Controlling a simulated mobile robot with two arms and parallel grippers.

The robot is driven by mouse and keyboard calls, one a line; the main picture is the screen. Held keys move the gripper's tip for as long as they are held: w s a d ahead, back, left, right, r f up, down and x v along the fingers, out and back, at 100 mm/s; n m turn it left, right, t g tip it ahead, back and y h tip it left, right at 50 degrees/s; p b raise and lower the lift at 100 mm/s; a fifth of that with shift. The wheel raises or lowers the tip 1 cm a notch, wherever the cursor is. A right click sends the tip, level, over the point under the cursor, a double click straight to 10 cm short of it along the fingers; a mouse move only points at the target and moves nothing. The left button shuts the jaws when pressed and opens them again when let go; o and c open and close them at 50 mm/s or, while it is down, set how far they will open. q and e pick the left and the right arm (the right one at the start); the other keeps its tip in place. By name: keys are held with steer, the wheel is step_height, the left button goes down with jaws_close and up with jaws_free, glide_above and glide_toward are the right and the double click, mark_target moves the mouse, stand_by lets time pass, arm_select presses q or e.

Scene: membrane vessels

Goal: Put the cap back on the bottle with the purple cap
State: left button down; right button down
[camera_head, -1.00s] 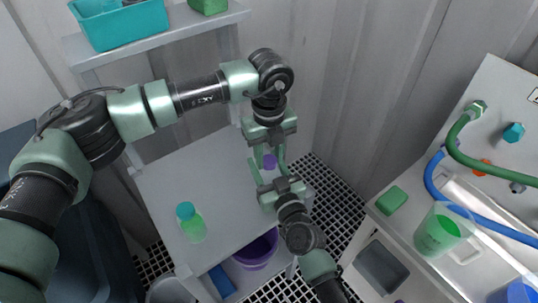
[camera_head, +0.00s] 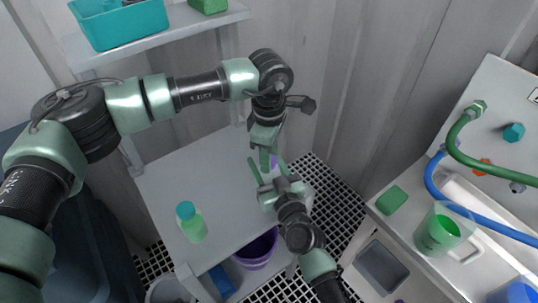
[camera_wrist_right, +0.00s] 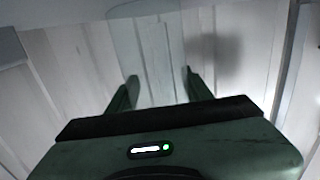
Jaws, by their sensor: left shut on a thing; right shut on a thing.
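The purple cap (camera_head: 274,161) shows as a small patch at the fingertips of my left gripper (camera_head: 266,154), which points down and is shut on it. My right gripper (camera_head: 267,163) comes from below, its two fingers apart on either side of that spot. It also shows in the right wrist view (camera_wrist_right: 160,82), with a faint, pale, see-through shape between the fingers. This looks like the clear bottle (camera_wrist_right: 150,50), but its outline is hard to make out. Whether the cap touches the bottle is hidden by the fingers.
A green bottle with a teal cap (camera_head: 192,222) stands on the grey table (camera_head: 165,185). A purple bucket (camera_head: 257,249) is below the table edge. On the right bench are a green sponge (camera_head: 391,200), a jug with green liquid (camera_head: 442,232) and hoses. The table's left part is mostly clear.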

arm_select(q)
steer(key=c, duration=0.9)
jaws_free()
step_height(320, 180, up, 12)
arm_select(e)
steer(key=c, duration=0.6)
jaws_free()
steer(key=shift+o, duration=0.4)
